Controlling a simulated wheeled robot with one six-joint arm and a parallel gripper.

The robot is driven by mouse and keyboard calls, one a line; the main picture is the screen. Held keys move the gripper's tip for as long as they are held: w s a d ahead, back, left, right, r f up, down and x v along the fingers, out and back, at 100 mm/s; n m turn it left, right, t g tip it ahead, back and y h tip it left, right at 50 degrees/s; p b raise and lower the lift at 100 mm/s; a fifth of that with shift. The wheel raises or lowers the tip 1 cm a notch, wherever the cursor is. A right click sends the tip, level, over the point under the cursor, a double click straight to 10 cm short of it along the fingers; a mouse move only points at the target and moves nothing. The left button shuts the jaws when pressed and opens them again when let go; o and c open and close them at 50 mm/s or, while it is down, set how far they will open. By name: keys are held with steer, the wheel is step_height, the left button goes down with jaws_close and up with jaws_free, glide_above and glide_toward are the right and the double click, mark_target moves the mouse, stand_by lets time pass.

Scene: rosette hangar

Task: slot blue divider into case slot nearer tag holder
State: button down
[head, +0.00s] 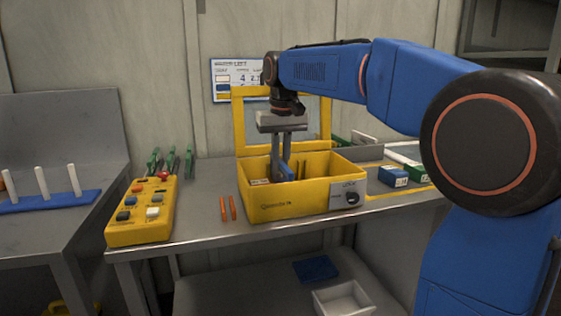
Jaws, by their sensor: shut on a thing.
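The yellow case (280,208) stands on the workbench with its framed lid (239,123) raised at the back. My gripper (283,162) points down into the open case and is shut on the blue divider (287,173). The divider is partly inside the case, and its lower edge is hidden by the case's front wall. I cannot tell whether it sits in a slot. Small dark and orange upright parts (302,169) show inside the case to the right of the divider. I cannot make out the tag holder with certainty.
A yellow button box (141,217) stands to the left, with green-handled tools (171,161) behind it. Two orange sticks (228,208) lie left of the case. Small blue boxes (394,177) and grey trays (362,150) are to the right. A white tray (343,299) is on the lower shelf.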

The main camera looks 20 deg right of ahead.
steer(key=shift+f, duration=1.25)
stand_by(1.8)
steer(key=c, duration=1.7)
jaws_free()
steer(key=o, duration=0.4)
step_height(320, 180, up, 16)
stand_by(0.5)
